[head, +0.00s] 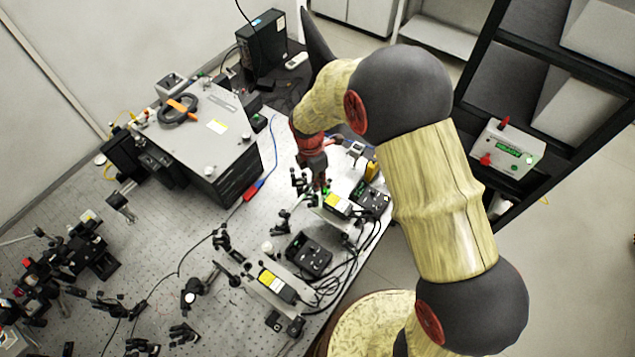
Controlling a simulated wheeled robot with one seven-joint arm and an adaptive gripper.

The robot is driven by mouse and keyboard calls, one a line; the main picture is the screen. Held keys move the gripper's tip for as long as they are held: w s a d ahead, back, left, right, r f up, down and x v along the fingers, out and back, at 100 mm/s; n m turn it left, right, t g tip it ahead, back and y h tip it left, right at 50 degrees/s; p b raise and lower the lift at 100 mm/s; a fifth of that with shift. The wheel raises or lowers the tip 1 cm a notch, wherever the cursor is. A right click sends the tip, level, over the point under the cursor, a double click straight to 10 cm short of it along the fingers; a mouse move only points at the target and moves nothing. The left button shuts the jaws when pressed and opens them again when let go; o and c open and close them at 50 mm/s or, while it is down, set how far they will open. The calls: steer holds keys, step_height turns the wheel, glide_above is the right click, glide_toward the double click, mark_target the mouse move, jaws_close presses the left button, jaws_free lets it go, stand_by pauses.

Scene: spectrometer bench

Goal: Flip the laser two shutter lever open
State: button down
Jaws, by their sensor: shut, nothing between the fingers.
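My gripper (321,184) is shut and empty. It points down over the far end of a small laser box with a yellow and white label (338,205), near the right edge of the optical table. Small black optic mounts stand close beside the fingertips, with a green spot there. A second laser box with a similar label (277,284) sits nearer the front on its own plate. I cannot read which box is laser two. The shutter lever is too small or hidden by my gripper to make out, and contact cannot be told.
Black controllers (309,255) and (369,198) with cables sit beside the lasers. A large grey metal box (205,135) stands at the back left of the perforated table (185,235). Several optic mounts are scattered around. A dark shelf rack (487,125) stands to the right.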

steer(key=shift+w+d, duration=0.1)
steer(key=shift+w, duration=0.05)
steer(key=w+d+g+y+b, duration=0.1)
steer(key=w+g+y, duration=0.1)
steer(key=w+d+f+g+y+b, duration=0.1)
steer(key=w+d+g+y, duration=0.1)
steer(key=g, duration=0.1)
steer(key=shift+d+g+b, duration=0.15)
steer(key=shift+g+b, duration=0.15)
steer(key=shift+b, duration=0.05)
steer(key=shift+w+d+f+b, duration=0.3)
steer(key=shift+w+d+b, duration=0.5)
steer(key=shift+b, duration=0.75)
steer(key=shift+w+a, duration=0.15)
steer(key=shift+a, duration=0.1)
